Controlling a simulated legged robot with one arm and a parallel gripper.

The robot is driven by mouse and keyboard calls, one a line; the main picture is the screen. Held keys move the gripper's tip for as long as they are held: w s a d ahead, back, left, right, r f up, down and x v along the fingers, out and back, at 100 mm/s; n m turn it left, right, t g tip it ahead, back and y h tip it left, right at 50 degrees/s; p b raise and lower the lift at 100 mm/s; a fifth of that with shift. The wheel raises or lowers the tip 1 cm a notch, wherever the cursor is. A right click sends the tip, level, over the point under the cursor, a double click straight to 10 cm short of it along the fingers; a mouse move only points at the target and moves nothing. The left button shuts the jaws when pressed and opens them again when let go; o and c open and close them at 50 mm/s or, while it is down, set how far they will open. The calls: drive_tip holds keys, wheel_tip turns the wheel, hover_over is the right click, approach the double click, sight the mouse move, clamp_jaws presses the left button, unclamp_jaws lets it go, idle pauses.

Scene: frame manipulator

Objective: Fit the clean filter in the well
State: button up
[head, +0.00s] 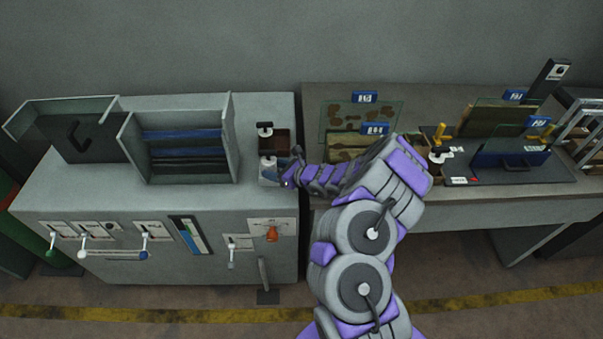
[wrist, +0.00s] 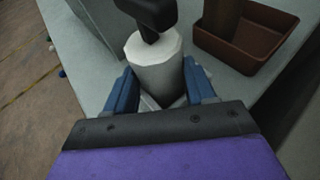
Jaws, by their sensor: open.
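A white cylinder with a black T-shaped handle, which looks like the clean filter (wrist: 155,62), stands upright on the grey cabinet top. In the head view the filter (head: 267,171) is at the cabinet's right edge. My gripper (wrist: 160,88) is open, with one blue finger on each side of the filter's lower part. I cannot tell whether the fingers touch it. In the head view my gripper (head: 286,174) reaches the filter from the right. A brown filter (wrist: 221,17) stands in a brown tray (wrist: 252,58) beyond it. I cannot make out the well.
The grey cabinet (head: 80,195) carries upright panels and a bin of dark slats (head: 185,150) left of the filter. Levers line its front. A bench (head: 470,215) on the right holds glass panels (head: 360,115) and a black board (head: 530,172). A gap separates cabinet and bench.

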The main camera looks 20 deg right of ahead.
drive_tip(key=shift+o, duration=0.5)
drive_tip(key=d+f+p+v, duration=0.1)
drive_tip(key=p+v, duration=0.1)
drive_tip(key=v, duration=1)
drive_tip(key=shift+d+f, duration=0.25)
drive_tip(key=shift+d, duration=0.05)
drive_tip(key=s+r, duration=0.1)
drive_tip(key=s+p, duration=0.1)
drive_tip(key=s+r, duration=0.1)
drive_tip(key=shift+a+r+p, duration=0.25)
drive_tip(key=shift+r+p, duration=0.1)
drive_tip(key=shift+s+d, duration=0.15)
drive_tip(key=shift+d, duration=0.15)
drive_tip(key=shift+s+d+r, duration=0.1)
drive_tip(key=shift+d, duration=1.05)
drive_tip(key=s+a+r+n+g+y, duration=0.2)
drive_tip(key=a+r+n+g+y, duration=0.15)
drive_tip(key=a+r+n, duration=0.85)
drive_tip(key=s+a+r+n+g, duration=0.65)
drive_tip(key=s+a+r, duration=0.25)
drive_tip(key=s+a, duration=0.15)
drive_tip(key=s+a+n+g+h, duration=0.25)
drive_tip(key=s+n, duration=0.25)
drive_tip(key=s, duration=0.4)
drive_tip(key=s+d+r+n+h, duration=0.2)
drive_tip(key=s+d+n+h, duration=0.3)
drive_tip(key=s+d+h, duration=0.4)
drive_tip(key=s+d, duration=0.4)
drive_tip(key=s, duration=0.3)
